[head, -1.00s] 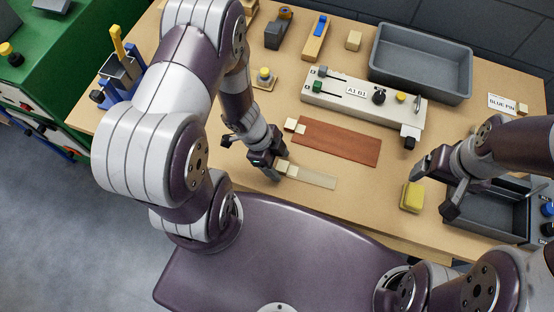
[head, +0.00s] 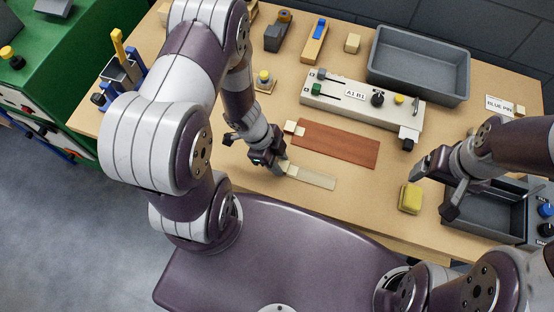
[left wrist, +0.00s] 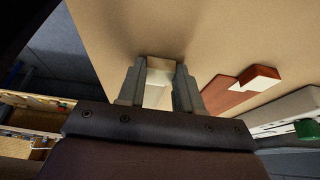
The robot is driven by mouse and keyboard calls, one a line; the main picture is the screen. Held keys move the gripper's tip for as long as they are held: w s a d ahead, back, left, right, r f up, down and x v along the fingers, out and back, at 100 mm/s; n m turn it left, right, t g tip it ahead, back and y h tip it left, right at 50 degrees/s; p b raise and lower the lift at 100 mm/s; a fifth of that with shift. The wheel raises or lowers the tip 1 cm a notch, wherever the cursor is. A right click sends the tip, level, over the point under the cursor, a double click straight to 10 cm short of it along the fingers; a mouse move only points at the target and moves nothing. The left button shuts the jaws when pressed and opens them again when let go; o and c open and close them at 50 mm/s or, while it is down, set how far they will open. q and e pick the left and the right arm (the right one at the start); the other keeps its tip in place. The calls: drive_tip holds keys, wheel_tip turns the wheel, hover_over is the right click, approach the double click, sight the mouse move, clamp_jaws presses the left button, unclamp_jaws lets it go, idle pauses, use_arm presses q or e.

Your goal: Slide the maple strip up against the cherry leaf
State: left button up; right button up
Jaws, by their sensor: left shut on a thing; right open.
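The maple strip (head: 316,181) is a pale, narrow strip lying on the table, with a small light block (head: 291,170) at its left end. My left gripper (head: 281,168) is shut on that end; the left wrist view shows the block (left wrist: 160,66) between the fingers. The cherry leaf (head: 338,144) is a wider reddish-brown sheet beyond the strip, with its own light block (head: 293,128) at its left end. A band of bare table separates leaf and strip. The leaf also shows in the left wrist view (left wrist: 228,98). My right gripper (head: 434,190) is open and empty at the right.
A pale fixture (head: 345,93) labelled A1 B1 stands behind the leaf. A yellow block (head: 410,198) lies right of the strip. A large grey tray (head: 419,87) is at the back, and a dark grey bin (head: 487,232) sits near the right gripper.

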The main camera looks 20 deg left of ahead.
sight(289, 150)
use_arm(q)
drive_tip(key=shift+w+a+r+p, duration=0.15)
drive_tip(key=shift+w+p, duration=1)
drive_tip(key=shift+w, duration=1.4)
drive_tip(key=shift+p, duration=0.4)
drive_tip(key=shift+w, duration=0.2)
drive_tip(key=o, duration=1.1)
drive_tip(key=shift+c, duration=0.2)
drive_tip(key=shift+a, duration=0.1)
